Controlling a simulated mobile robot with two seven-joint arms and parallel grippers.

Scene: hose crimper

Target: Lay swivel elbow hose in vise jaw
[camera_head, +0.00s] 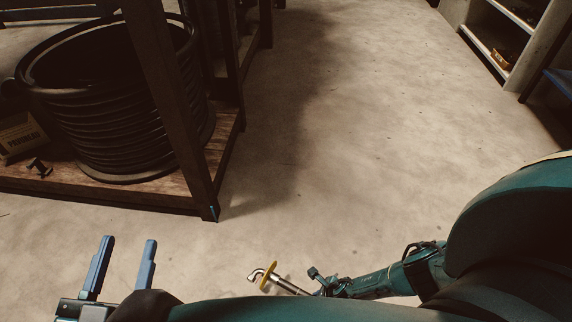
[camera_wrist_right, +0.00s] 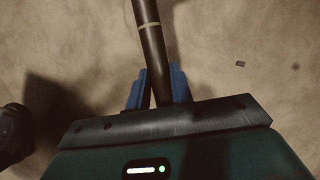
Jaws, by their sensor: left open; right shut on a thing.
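The swivel elbow hose shows its bent metal end fitting and yellow collar (camera_head: 268,275) at the bottom middle of the head view. In the right wrist view the black hose (camera_wrist_right: 150,45) with a pale band runs up between blue fingers. My right gripper (camera_wrist_right: 156,88) is shut on the hose and holds it over the floor. My left gripper (camera_head: 129,240) is open and empty at the lower left of the head view, its two blue fingers apart and pointing up the picture. The vise jaw is not in view.
A dark-framed rack (camera_head: 170,90) with a wooden bottom shelf stands at the upper left. A coil of black hose (camera_head: 120,110) and a box (camera_head: 20,138) sit on it. Shelving (camera_head: 490,55) stands at the upper right. The concrete floor (camera_head: 340,130) between is clear.

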